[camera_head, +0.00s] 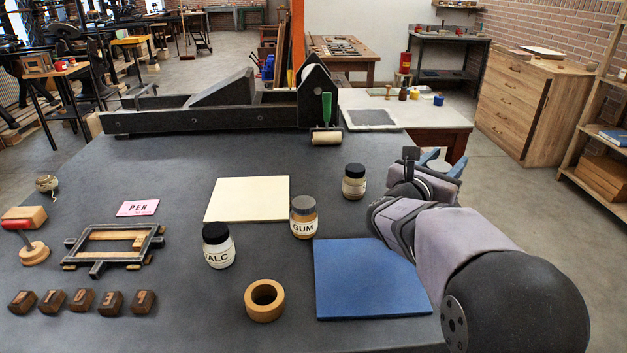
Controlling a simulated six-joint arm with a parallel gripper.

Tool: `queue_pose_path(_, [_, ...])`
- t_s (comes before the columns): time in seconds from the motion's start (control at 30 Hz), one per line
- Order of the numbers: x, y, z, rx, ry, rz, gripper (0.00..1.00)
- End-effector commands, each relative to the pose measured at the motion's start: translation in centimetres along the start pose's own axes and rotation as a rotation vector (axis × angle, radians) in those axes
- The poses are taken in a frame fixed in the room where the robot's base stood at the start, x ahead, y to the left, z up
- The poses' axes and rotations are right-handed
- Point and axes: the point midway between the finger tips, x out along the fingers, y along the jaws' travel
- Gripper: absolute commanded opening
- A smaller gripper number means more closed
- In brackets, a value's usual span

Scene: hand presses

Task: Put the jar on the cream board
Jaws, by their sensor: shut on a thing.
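The cream board (247,199) lies flat and bare in the middle of the dark table. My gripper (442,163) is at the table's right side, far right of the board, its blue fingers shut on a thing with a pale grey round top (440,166). My arm hides most of that thing, so I cannot tell whether it is a jar.
A blue board (370,295) lies at the front right, partly behind my arm. A tan ring (264,312), a metal frame (114,246), several letter blocks (82,300), a stamp (30,245) and a pink card (138,208) lie around. A roller (326,137) is at the back.

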Motion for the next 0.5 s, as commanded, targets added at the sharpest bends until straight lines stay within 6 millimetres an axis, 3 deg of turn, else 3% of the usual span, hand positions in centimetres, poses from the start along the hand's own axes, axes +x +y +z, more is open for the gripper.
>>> queue_pose_path(0.17, [-0.2, 3.6, 0.6, 0.003, -0.002, 0.064, 0.11])
queue_pose_path(0.27, [-0.6, 7.0, 1.0, 0.005, -0.003, 0.126, 0.11])
queue_pose_path(0.5, [-3.4, 17.9, 1.7, 0.009, -0.003, 0.322, 0.11])
